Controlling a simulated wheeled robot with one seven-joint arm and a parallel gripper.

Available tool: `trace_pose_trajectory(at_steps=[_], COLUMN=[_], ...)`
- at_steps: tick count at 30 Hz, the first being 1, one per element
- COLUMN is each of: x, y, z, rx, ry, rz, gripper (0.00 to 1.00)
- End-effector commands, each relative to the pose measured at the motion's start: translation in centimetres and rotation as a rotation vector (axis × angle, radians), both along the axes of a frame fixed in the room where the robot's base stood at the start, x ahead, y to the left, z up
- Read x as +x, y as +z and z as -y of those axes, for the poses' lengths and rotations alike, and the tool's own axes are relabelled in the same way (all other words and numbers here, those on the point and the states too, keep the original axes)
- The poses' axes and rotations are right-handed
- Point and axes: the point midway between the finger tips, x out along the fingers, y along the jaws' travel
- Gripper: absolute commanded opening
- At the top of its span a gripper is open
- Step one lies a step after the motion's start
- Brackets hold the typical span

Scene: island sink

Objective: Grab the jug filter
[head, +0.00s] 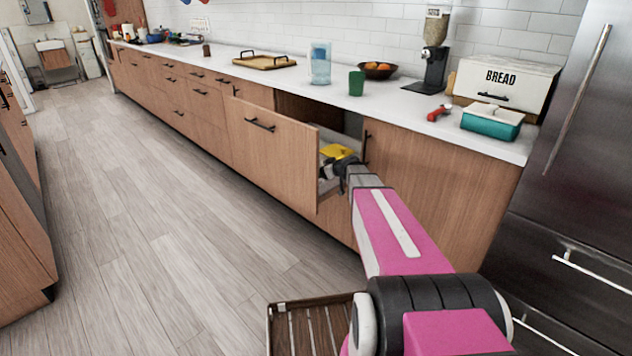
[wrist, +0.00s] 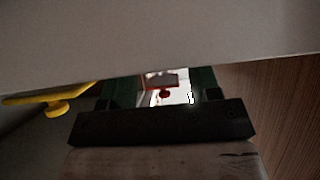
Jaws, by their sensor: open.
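A pale blue, see-through jug (head: 319,62), which looks like the jug filter, stands upright on the white counter behind the open drawer. My gripper (head: 340,168) is low at the open drawer, below the counter top and apart from the jug. In the wrist view, the dark fingers of my gripper (wrist: 162,88) are spread, with no held object visible between them. A yellow object (head: 336,151) is in the drawer beside my gripper; a yellow piece also shows at left in the wrist view (wrist: 50,98). The jug cannot be made out in the wrist view.
The pulled-out wooden drawer (head: 268,143) juts into the aisle beside my gripper. On the counter, a green cup (head: 356,83) stands right of the jug, a fruit bowl (head: 377,73) behind it, and a wooden tray (head: 264,63) to its left. The floor at left is clear.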

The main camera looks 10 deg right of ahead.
Motion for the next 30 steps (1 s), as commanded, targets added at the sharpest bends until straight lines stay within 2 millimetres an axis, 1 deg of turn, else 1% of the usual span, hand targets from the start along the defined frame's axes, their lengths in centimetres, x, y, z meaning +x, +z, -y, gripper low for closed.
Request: trace_pose_trajectory(at_steps=[5,13,16,21,22,23,24,27,30], x=[1.0,3.8,4.1,4.0,4.0,4.0,4.0,4.0,4.0], y=[-0.5,-2.0,-2.3,-2.3,-2.3,-2.3,-2.3,-2.3,-2.3], z=[-0.5,-2.4,-2.7,-2.7,-2.7,-2.7,-2.7,-2.7,-2.7], rx=[0.0,-0.001,0.0,0.0,0.0,0.0,0.0,0.0,0.001], ry=[0.0,0.0,-0.001,-0.001,-0.001,-0.001,-0.001,0.0,0.0], rz=[0.0,-0.001,0.0,0.0,0.0,0.0,0.0,0.0,-0.001], gripper=[0.56,0.56,0.56,0.56,0.53,0.43,0.3,0.01,0.01])
